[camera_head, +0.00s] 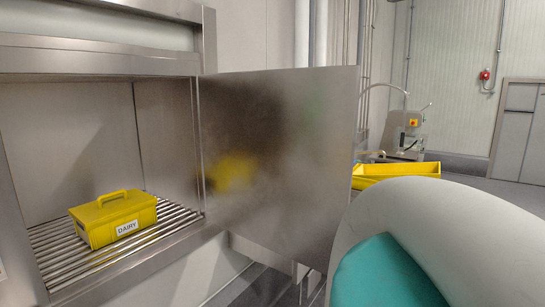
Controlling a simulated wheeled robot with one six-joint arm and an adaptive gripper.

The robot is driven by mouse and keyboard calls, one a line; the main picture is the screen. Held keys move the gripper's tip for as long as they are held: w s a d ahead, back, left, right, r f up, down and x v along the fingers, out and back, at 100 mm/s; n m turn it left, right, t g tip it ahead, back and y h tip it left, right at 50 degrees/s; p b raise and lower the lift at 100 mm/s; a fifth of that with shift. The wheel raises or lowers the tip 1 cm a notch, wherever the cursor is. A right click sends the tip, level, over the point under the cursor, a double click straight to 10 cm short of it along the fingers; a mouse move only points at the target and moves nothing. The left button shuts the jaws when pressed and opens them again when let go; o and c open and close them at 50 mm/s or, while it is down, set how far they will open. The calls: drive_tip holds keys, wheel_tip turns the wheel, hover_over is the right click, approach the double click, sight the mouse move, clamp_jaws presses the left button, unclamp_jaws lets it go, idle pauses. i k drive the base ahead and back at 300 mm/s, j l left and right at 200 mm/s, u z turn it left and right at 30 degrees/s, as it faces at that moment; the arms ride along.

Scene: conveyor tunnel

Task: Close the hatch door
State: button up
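The hatch door (290,150) is a brushed steel panel standing wide open. It is hinged at the right side of the hatch opening and swings out to the right. A blurred yellow reflection shows on its face. The hatch opening holds a yellow box (115,218) with a handle and a "DAIRY" label, resting on a steel roller bed (75,262). A white and teal link of my arm fills the lower right and overlaps the view near the door's outer lower corner; I cannot tell whether it touches the door. My gripper is not in view.
A yellow tray (398,172) stands behind the door to the right, next to a grey machine (408,130). Grey cabinets (520,130) stand at the far right wall. The steel frame (95,62) runs across the top of the opening.

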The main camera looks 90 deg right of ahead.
sight(278, 145)
drive_tip(key=k+l, duration=0.2)
drive_tip(key=l, duration=0.3)
drive_tip(key=k+l, duration=0.2)
drive_tip(key=l, duration=0.3)
drive_tip(key=k+l, duration=0.2)
drive_tip(key=l, duration=0.3)
drive_tip(key=k+l, duration=0.2)
drive_tip(key=l, duration=0.3)
drive_tip(key=k+l, duration=0.2)
drive_tip(key=l, duration=0.3)
drive_tip(key=k+l, duration=0.2)
drive_tip(key=l, duration=0.3)
drive_tip(key=k+l, duration=0.2)
drive_tip(key=l, duration=0.3)
drive_tip(key=k+l, duration=0.15)
drive_tip(key=l, duration=0.35)
